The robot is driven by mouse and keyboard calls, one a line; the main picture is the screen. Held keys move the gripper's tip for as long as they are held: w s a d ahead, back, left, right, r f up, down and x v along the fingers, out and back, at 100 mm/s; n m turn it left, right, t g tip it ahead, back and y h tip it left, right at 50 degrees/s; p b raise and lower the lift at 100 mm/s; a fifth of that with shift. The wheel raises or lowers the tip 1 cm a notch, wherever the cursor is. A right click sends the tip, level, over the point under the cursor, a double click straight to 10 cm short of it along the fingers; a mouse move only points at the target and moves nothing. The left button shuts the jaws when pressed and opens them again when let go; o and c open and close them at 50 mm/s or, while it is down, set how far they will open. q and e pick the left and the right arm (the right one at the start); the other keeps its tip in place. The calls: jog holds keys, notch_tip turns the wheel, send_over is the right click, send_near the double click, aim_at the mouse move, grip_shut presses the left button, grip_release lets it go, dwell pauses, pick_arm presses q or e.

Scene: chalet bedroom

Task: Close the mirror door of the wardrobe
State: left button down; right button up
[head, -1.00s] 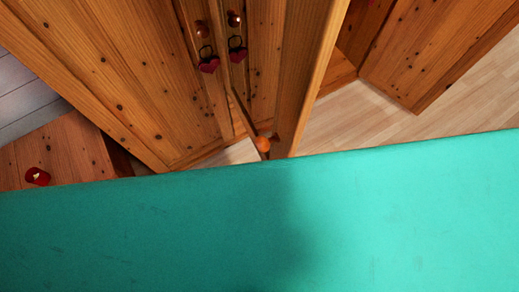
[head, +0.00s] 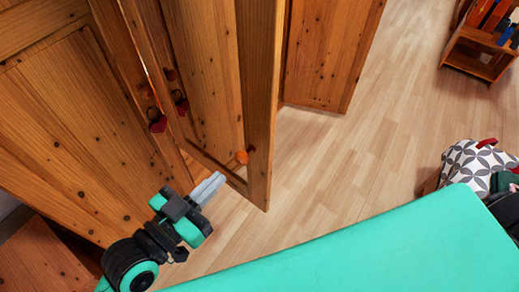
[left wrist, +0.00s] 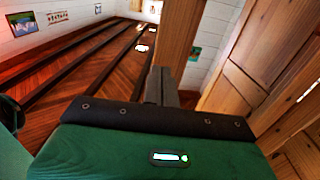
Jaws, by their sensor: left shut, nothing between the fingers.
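The wardrobe's mirror door (head: 262,90) stands open in the head view, with its wooden edge toward me and an orange knob (head: 242,157) low on it. Its left face seems to reflect the neighbouring wooden door (head: 75,110), so a red heart pendant (head: 157,123) appears twice. My left gripper (head: 213,186) is shut and empty, low and just left of the door's bottom edge. I cannot tell whether it touches the door. In the left wrist view its fingers (left wrist: 160,87) are close together, by a wooden upright (left wrist: 180,40). My right gripper is not in view.
Another wooden panel (head: 325,55) stands behind the mirror door. The pale wood floor (head: 370,150) right of the door is clear. A patterned bag (head: 470,165) sits at the right, and a small wooden shelf (head: 480,55) is at the top right.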

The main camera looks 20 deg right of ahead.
pick_arm(q)
jog(key=p, duration=0.5)
send_near(268, 129)
jog(key=x, duration=0.5)
jog(key=shift+w+d, duration=0.15)
jog(key=shift+d, duration=0.25)
jog(key=shift+w+d, duration=0.15)
jog(key=shift+d, duration=0.1)
jog(key=shift+w+d, duration=0.1)
jog(key=shift+d, duration=0.05)
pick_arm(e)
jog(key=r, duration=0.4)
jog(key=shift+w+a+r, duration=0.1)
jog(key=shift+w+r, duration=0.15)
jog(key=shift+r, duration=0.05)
